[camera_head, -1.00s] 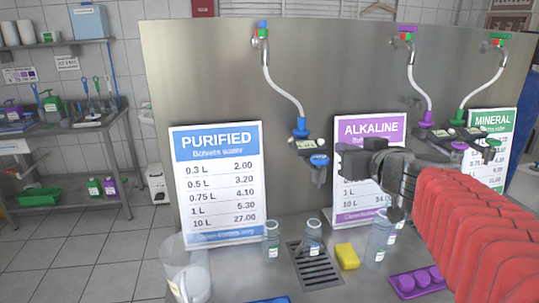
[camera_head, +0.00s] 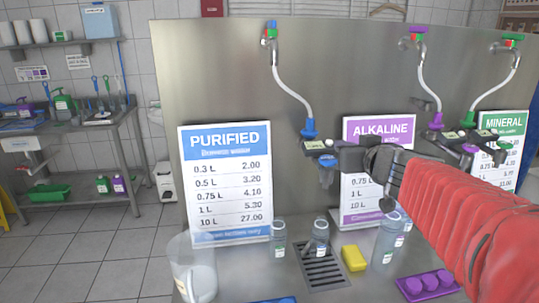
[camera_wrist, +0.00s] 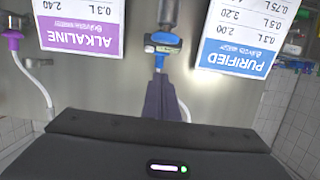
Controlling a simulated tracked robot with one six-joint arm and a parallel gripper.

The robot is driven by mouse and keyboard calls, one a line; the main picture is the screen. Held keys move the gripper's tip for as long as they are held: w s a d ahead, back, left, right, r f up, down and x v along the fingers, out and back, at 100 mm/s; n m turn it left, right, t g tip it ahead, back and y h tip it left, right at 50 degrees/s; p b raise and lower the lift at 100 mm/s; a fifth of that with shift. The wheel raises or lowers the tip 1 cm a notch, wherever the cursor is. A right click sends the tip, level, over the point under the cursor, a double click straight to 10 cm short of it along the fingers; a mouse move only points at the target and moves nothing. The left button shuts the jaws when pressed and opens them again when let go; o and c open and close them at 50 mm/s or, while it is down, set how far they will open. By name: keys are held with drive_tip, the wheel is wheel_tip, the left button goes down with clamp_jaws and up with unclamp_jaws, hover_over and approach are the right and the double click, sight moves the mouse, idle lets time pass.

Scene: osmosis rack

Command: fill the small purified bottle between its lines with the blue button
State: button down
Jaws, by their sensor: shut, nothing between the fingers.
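The purified dispenser has a black head with blue parts (camera_head: 327,161) below a blue hose fitting (camera_head: 309,129). The wrist view shows its blue part upside down (camera_wrist: 165,38). A small clear bottle (camera_head: 319,236) stands upright on the drain grate, roughly below this dispenser. Its lines and water level are too small to read. My gripper (camera_head: 343,157) is shut and empty, just right of the dispenser head. In the wrist view my gripper (camera_wrist: 160,82) points at the blue part; I cannot tell if they touch.
Another small bottle (camera_head: 278,242) stands left of the drain grate (camera_head: 322,269). A yellow sponge (camera_head: 353,258), larger bottles (camera_head: 388,242) and a purple tray (camera_head: 430,294) are to the right. A clear pitcher (camera_head: 192,270) stands at left. The purified price sign (camera_head: 226,185) stands behind.

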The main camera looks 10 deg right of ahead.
hover_over(328, 163)
drive_tip(key=s+d, duration=0.1)
drive_tip(key=f, duration=0.1)
wheel_tip(328, 163, down, 4)
drive_tip(key=shift+f, duration=0.1)
idle(0.4)
drive_tip(key=shift+d, duration=0.1)
